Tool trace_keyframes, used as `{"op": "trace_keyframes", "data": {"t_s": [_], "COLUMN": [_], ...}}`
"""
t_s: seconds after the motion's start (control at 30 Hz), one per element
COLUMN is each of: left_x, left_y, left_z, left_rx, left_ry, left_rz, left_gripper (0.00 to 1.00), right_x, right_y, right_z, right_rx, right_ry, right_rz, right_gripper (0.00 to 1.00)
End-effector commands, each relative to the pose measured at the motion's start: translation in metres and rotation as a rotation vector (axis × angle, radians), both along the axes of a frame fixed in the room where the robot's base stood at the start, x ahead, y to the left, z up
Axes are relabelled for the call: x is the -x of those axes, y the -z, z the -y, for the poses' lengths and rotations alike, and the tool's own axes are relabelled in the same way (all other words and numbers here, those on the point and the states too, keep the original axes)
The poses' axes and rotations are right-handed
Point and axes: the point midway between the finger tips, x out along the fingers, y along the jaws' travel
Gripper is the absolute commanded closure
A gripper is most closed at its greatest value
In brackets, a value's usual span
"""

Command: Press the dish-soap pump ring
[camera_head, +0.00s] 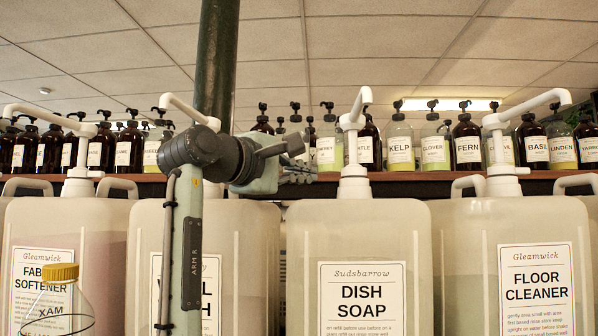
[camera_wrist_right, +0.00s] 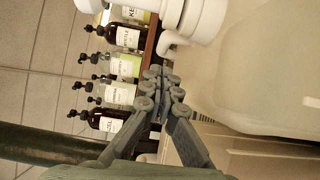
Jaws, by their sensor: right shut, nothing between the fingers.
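The dish-soap container (camera_head: 300,235) is a large translucent jug labelled DISH SOAP, right of centre in the head view. Its white pump (camera_head: 353,170) stands upright on top, with a ring-like collar (camera_head: 352,122) below the spout. My right gripper (camera_head: 308,173) is left of this pump, apart from it, at about the height of the pump's lower stem. In the right wrist view my right gripper (camera_wrist_right: 163,80) is shut and empty, with a white pump (camera_wrist_right: 197,20) beyond the fingertips near the top. My left gripper is not in view.
The fabric softener jug (camera_head: 100,225) and another jug, its label partly hidden by my right arm, stand left. The floor cleaner jug (camera_head: 460,235) stands right. A shelf (camera_head: 400,178) behind holds several pump bottles. A yellow-capped clear bottle (camera_head: 60,300) is at front left.

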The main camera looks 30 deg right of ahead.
Motion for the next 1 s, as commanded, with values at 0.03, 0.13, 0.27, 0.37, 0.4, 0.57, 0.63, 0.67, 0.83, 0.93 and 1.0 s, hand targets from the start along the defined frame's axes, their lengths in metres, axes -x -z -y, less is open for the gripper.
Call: {"op": "trace_keyframes", "data": {"t_s": [0.03, 0.13, 0.27, 0.37, 0.4, 0.57, 0.63, 0.67, 0.83, 0.93, 1.0], "left_x": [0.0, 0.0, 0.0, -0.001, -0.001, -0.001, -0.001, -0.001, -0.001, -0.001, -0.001], "left_y": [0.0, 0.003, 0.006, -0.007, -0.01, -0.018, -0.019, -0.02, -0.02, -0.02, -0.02], "left_z": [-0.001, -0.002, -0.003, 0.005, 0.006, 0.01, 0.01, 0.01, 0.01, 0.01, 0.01], "left_rx": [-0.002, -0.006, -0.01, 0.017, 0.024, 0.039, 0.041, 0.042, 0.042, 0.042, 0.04], "left_ry": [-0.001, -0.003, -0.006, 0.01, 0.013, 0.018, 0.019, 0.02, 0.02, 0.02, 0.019], "left_rz": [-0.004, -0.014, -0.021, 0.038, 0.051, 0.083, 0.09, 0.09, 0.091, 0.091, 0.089], "left_gripper": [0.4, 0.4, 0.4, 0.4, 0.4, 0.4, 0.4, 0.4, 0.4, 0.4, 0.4], "right_x": [-0.005, -0.014, -0.019, -0.006, -0.003, 0.006, 0.007, 0.008, 0.008, 0.008, 0.007], "right_y": [0.0, 0.0, 0.0, 0.001, 0.0, 0.0, 0.0, 0.0, 0.0, 0.0, 0.0], "right_z": [0.011, 0.03, 0.052, 0.06, 0.063, 0.071, 0.072, 0.072, 0.072, 0.072, 0.072], "right_rx": [-0.003, -0.001, -0.002, -0.001, -0.001, 0.0, 0.0, 0.0, 0.001, 0.001, 0.001], "right_ry": [0.002, 0.003, 0.002, 0.0, 0.0, 0.0, 0.0, 0.0, 0.0, 0.0, 0.001], "right_rz": [-0.001, 0.0, 0.004, 0.005, 0.005, 0.002, 0.001, 0.001, 0.0, 0.0, 0.0], "right_gripper": [1.0, 1.0, 1.0, 1.0, 1.0, 1.0, 1.0, 1.0, 1.0, 1.0, 1.0]}}
